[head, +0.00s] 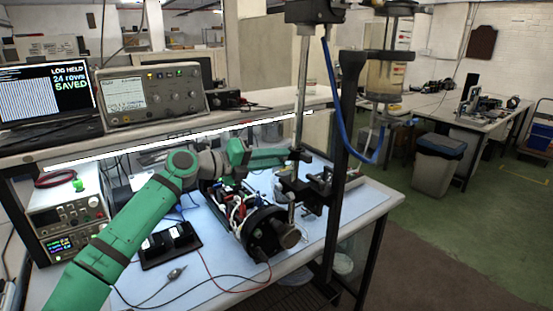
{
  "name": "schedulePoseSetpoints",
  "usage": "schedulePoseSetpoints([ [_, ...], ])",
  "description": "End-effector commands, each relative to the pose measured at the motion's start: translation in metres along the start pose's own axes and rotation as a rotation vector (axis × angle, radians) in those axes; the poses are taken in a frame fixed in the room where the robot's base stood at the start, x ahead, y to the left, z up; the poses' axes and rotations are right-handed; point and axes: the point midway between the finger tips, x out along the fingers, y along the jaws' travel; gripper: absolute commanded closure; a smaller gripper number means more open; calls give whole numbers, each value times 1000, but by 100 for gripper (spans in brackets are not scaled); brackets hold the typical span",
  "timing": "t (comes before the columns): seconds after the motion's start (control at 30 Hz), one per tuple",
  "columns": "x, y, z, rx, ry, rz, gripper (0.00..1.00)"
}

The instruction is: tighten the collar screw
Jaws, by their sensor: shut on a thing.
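My green arm reaches in from the lower left, over the bench. My gripper (288,154) is at the upright steel rod (302,95), where a small dark collar (301,156) sits around the rod. The gripper is shut at the collar's left side, on what looks like the collar screw; the screw is too small and covered to make out.
A black post (345,150) with a blue hose (340,120) and a clear vessel (388,75) stands close on the right. A black holder (170,245) and thin cables lie on the mat (215,268). The shelf with laptop (45,92) and oscilloscope (152,94) runs behind.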

Motion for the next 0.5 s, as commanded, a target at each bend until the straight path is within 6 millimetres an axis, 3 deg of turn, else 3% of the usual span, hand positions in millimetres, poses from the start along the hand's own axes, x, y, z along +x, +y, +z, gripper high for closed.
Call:
schedulePoseSetpoints([
  [0.5, -3, -1, 2, 488, -5, 44, 100],
])
